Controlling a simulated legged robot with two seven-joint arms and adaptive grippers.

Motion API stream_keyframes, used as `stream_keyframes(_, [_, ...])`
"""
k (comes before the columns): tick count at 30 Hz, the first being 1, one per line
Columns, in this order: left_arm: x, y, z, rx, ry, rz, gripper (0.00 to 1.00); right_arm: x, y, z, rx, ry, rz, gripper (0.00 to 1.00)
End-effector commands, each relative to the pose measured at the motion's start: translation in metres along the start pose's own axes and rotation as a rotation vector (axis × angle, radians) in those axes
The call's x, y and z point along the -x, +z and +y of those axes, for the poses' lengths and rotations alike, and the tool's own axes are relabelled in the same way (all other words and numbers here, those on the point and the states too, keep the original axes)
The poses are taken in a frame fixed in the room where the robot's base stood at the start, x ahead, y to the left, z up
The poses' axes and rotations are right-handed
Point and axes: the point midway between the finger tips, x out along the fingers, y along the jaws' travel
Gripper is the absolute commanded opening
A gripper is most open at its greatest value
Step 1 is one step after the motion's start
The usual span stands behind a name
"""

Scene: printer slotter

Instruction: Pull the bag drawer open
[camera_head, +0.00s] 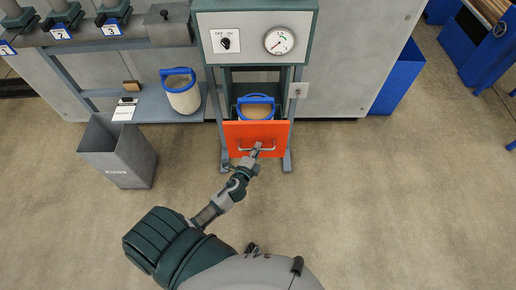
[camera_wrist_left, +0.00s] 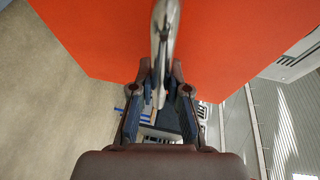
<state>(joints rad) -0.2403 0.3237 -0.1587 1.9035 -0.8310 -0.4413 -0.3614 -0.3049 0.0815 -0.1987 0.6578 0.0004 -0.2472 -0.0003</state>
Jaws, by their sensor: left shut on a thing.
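The bag drawer has an orange front (camera_head: 237,132) with a metal bar handle (camera_head: 271,148), low in the grey-green machine. A white bucket (camera_head: 257,111) with a blue rim sits right behind the front. My left gripper (camera_head: 256,150) is at the handle, in front of the drawer. In the left wrist view the gripper (camera_wrist_left: 160,85) is shut on the handle (camera_wrist_left: 163,40), with the orange front (camera_wrist_left: 105,40) close behind it. Whether the drawer is partly out I cannot tell. My right gripper is in neither view.
The machine's panel carries an off/on switch (camera_head: 225,41) and a gauge (camera_head: 279,41). A grey bin (camera_head: 118,152) stands on the floor at left. Another blue-rimmed bucket (camera_head: 183,97) stands on a low shelf. The floor (camera_head: 380,190) at right is clear.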

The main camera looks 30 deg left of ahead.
Motion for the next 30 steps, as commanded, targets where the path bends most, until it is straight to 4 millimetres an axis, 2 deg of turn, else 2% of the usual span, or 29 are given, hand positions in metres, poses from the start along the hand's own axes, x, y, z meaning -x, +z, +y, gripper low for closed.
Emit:
stream_keyframes(2, [0.0, 0.004, 0.003, -0.004, 0.007, -0.011, 0.0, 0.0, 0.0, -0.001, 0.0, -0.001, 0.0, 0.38])
stream_keyframes(3, [0.0, 0.004, 0.003, -0.004, 0.007, -0.011, 0.22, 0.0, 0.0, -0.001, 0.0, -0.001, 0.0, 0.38])
stream_keyframes(5, [0.0, 0.004, 0.003, -0.004, 0.007, -0.01, 0.37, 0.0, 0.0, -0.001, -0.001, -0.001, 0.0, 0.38])
stream_keyframes(6, [0.0, 0.003, 0.003, -0.003, 0.006, -0.009, 0.41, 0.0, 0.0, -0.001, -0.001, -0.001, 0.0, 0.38])
stream_keyframes(17, [0.006, -0.001, 0.002, -0.003, 0.004, -0.004, 0.41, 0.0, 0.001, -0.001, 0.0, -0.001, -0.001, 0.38])
stream_keyframes(20, [0.021, -0.001, 0.003, -0.003, 0.006, -0.003, 0.41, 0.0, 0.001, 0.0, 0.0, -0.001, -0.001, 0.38])
stream_keyframes(30, [0.095, 0.002, 0.003, 0.0, 0.007, -0.007, 0.41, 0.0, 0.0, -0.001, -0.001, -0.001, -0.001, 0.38])
